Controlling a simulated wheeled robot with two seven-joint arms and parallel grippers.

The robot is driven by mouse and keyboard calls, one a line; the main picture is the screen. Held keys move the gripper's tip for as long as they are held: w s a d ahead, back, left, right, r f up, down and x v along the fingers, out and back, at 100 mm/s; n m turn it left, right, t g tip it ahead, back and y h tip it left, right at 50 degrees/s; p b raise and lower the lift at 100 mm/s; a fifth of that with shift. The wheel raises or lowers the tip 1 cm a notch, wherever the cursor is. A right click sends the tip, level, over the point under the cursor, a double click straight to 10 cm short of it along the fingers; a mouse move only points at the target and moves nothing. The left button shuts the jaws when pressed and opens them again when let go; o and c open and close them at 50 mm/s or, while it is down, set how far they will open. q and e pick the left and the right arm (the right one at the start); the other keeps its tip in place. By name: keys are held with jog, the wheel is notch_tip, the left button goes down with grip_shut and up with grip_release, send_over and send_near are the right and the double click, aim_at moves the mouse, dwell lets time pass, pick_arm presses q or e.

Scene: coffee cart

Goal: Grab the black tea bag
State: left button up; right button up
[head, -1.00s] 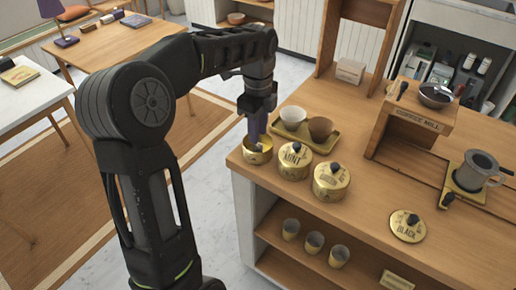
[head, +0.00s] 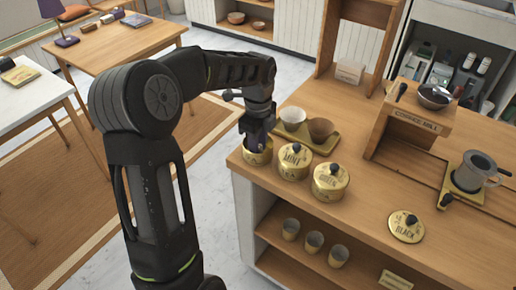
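An open gold tin (head: 257,158) without a lid stands at the counter's near left corner. My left gripper (head: 257,146) points down with its fingertips in the mouth of this tin. The fingertips are hidden, so I cannot tell whether they are open or shut. No tea bag can be made out. A gold lid marked BLACK (head: 406,226) lies flat on the counter, right of the tins. My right gripper is not in view.
A lidded MINT tin (head: 294,163) and a lidded GREEN tin (head: 330,183) stand right of the open tin. Behind is a tray (head: 322,146) with a white cup (head: 293,115) and a brown cup (head: 320,129).

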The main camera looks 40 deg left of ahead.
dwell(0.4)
pick_arm(q)
grip_shut()
